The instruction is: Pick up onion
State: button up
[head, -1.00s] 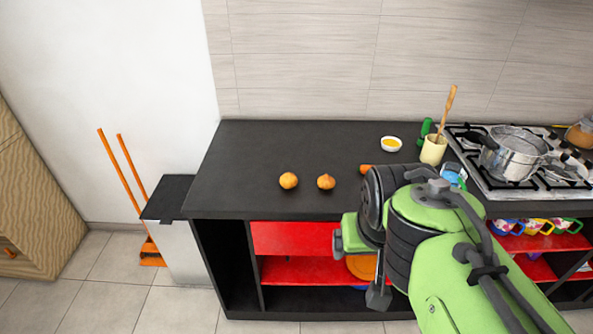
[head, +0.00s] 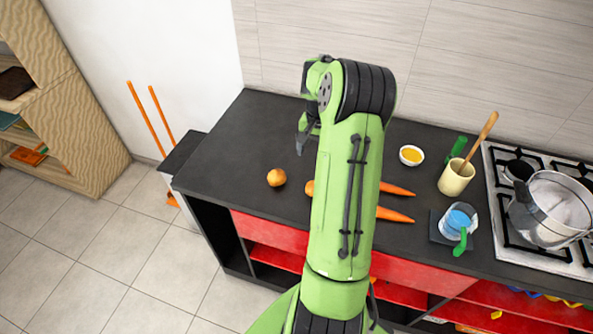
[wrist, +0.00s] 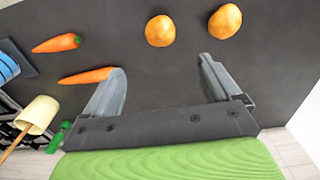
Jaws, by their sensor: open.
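Two round, orange-brown onions lie on the dark countertop. In the head view one onion (head: 276,177) is in plain sight, and the other (head: 309,187) is partly hidden behind my arm. The wrist view shows both, a left one (wrist: 160,31) and a right one (wrist: 225,21), apart from each other. My gripper (wrist: 160,85) is open and empty, with both onions beyond its fingertips and touching neither. In the head view my gripper (head: 303,140) shows only in part, over the counter behind the onions.
Two carrots (head: 395,215) lie right of my arm. A small bowl (head: 411,155), a cream cup with a wooden spoon (head: 455,178), a blue mug (head: 459,220) and a pot (head: 551,210) on the stove are farther right. The counter's left part is clear.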

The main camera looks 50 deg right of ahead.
notch_tip(320, 180, down, 16)
jog(key=shift+p, duration=0.45)
jog(key=shift+r, duration=0.1)
jog(key=c, duration=1.1)
